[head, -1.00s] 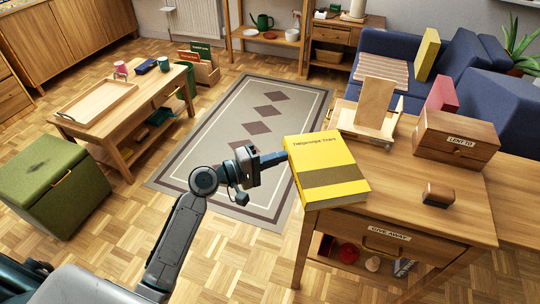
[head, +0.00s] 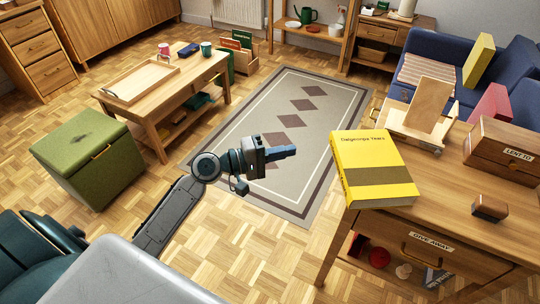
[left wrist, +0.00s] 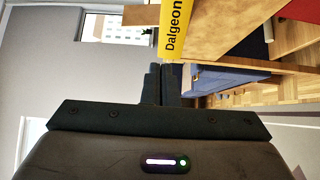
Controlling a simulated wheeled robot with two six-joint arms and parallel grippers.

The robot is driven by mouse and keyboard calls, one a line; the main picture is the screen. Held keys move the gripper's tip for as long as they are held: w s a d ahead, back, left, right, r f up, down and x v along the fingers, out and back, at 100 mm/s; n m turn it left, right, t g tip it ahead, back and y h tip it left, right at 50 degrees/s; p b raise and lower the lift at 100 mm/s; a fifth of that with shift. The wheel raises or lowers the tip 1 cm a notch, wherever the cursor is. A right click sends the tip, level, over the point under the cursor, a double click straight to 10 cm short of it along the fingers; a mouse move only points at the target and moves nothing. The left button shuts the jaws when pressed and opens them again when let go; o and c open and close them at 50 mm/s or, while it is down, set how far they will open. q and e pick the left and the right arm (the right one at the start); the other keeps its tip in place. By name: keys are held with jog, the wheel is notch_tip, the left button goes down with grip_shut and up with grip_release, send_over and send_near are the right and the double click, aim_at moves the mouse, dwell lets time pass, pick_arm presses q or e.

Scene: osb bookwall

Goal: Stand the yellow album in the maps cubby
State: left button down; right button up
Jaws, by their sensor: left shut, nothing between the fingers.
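The yellow album (head: 372,150) lies flat, cover up, on the wooden desk (head: 445,212), its left edge sticking out past the desk's left side. Its title and a darker band show on the cover. My left gripper (head: 292,151) is shut and empty, left of the album with a visible gap between them. In the left wrist view the shut fingers (left wrist: 162,84) point toward the yellow album (left wrist: 175,32), whose lettering partly shows. My right gripper is not in view. I see no cubby labelled maps.
On the desk are a wooden box labelled "LENT TO" (head: 502,155), a small brown block (head: 490,207) and a wooden stand (head: 425,112). A "GIVE AWAY" drawer (head: 430,250) is in front.

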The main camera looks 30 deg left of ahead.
pick_arm(q)
jog(key=v, duration=0.3)
jog(key=shift+s+a+b, duration=0.15)
jog(key=shift+s+b, duration=0.05)
jog(key=shift+b, duration=0.1)
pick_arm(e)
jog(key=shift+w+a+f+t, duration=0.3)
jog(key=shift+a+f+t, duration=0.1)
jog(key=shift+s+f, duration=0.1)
